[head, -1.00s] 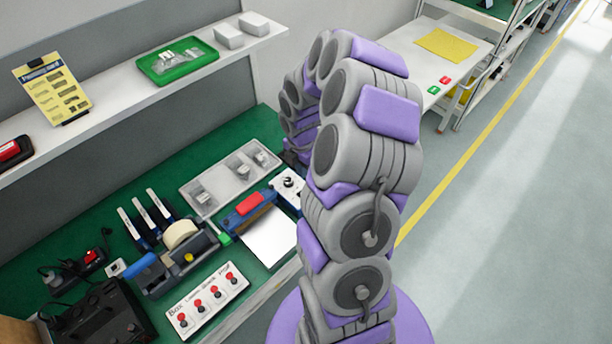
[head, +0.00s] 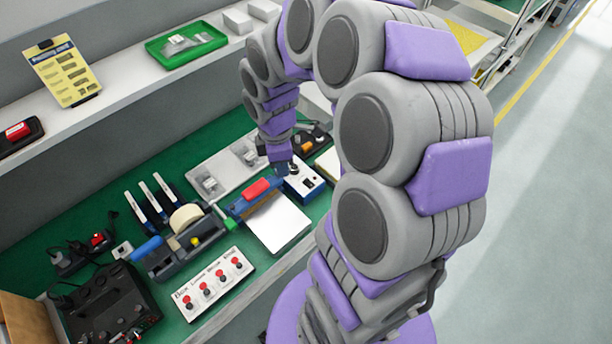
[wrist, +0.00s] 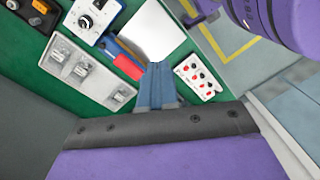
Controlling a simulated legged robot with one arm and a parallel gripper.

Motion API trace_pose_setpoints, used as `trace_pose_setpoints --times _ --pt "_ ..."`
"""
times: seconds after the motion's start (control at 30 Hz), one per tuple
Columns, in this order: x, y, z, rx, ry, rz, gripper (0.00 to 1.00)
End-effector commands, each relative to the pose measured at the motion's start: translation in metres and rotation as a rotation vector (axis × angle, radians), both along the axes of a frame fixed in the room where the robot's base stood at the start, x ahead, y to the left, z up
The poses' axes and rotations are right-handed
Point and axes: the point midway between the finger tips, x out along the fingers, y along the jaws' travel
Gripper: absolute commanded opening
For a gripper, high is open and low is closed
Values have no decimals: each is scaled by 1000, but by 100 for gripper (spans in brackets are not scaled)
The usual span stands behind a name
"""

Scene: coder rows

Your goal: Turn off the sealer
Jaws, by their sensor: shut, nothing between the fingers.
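The sealer (head: 262,200) is a blue bar with a red handle (head: 257,190) on the green bench. A white plate (head: 278,223) lies in front of it. A white and blue box with a dark knob (head: 304,182) stands at its right end. In the wrist view I see the sealer (wrist: 128,62) and the knob box (wrist: 88,22) above my gripper. My gripper (head: 281,168) is above the bench by the sealer's right end and the knob box. In the wrist view my gripper (wrist: 157,68) shows blue, shut and empty. Contact cannot be told.
A grey tray with parts (head: 222,192) lies behind the sealer. A panel with red knobs (head: 213,281), a tape dispenser (head: 185,243) and a black box (head: 105,310) are at left. A shelf (head: 120,88) runs above the bench.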

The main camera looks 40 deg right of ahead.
Motion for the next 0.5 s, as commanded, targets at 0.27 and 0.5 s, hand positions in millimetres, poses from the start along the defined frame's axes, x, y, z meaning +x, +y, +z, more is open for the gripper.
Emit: trace_pose_setpoints --times 0.27,0.5 --pt "-82 59 50 -54 27 -442 0" --pt "-154 96 69 -101 51 -827 0"
